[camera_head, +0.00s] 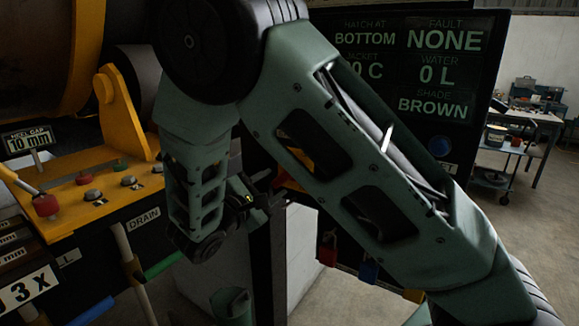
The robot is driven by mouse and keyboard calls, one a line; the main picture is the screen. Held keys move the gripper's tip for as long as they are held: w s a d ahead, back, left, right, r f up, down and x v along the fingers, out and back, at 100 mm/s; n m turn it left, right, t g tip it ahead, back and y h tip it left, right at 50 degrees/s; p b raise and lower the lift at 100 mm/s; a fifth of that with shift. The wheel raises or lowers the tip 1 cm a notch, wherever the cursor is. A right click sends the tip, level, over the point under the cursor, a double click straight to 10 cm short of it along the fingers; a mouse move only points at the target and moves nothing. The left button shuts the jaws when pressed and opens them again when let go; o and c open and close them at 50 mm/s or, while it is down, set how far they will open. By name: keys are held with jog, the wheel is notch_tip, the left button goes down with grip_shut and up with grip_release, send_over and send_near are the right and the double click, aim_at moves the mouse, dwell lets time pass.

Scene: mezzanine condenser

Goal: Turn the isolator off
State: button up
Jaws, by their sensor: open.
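My arm crosses the middle of the view and hides much of what is behind it. My gripper (268,201) is at the end of the wrist, pointing right, in front of a dark upright post. Its jaws are small and dark here, and they are open with nothing seen between them. A red and yellow part (288,181), possibly the isolator, shows just past the gripper. It is mostly covered by my arm, so its handle position cannot be told. Whether the gripper touches it cannot be told.
A yellow control ledge (95,195) with a red-knobbed lever (45,205) is at left, below a large drum. A cart (497,165) and workbench (535,115) are far right. Floor there is clear.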

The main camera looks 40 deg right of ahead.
aim_at(286, 176)
jog(key=p+x, duration=0.2)
jog(key=x, duration=0.6)
jog(key=shift+d+p, duration=0.15)
jog(key=shift+p, duration=0.15)
jog(key=shift+f, duration=0.1)
grip_shut()
